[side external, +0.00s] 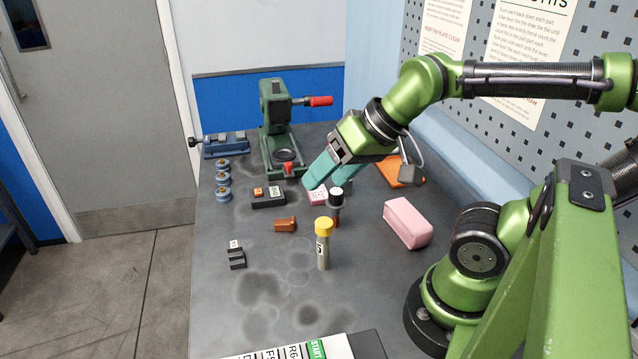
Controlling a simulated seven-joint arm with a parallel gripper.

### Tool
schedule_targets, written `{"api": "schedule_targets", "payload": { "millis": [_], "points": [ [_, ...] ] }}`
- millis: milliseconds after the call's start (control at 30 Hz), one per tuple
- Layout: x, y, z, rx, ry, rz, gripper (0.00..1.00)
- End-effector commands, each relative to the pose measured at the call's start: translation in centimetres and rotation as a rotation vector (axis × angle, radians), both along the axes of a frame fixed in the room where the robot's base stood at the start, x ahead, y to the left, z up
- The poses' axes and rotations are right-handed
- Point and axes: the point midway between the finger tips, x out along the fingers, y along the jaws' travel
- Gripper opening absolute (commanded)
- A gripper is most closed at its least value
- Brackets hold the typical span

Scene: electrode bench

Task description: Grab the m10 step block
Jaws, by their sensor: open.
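A small dark stepped block (237,257) with a pale label stands at the left front of the bench; it looks like the step block, but its marking is too small to read. My gripper (319,183) has teal fingers and is open. It points down above the middle of the bench, close to a small pink marked block (318,197). I cannot tell whether it touches that block. The stepped block is well to the left and nearer the camera, apart from my gripper.
A yellow-capped tube (323,245), a dark-topped cylinder (336,203), a brown piece (285,225) and a dark labelled block (268,198) stand around the middle. A green press (277,120) and blue vise (226,146) are behind. A pink case (408,222) lies right.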

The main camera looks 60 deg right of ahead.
Motion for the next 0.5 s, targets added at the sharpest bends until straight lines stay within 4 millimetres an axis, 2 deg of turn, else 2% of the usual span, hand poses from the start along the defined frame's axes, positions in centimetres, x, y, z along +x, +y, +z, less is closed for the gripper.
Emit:
{"api": "schedule_targets", "payload": {
  "millis": [67, 167, 367, 500],
  "points": [
    [0.4, 0.4, -1.0, 0.001, 0.048, 0.016, 0.64],
    [2.2, 0.9, -1.4, -0.003, 0.11, 0.041, 0.64],
    [7.9, 2.3, -2.4, -0.009, 0.289, 0.04, 0.64],
    [12.2, 3.4, -3.9, -0.024, 0.416, -0.008, 0.64]
  ]
}}
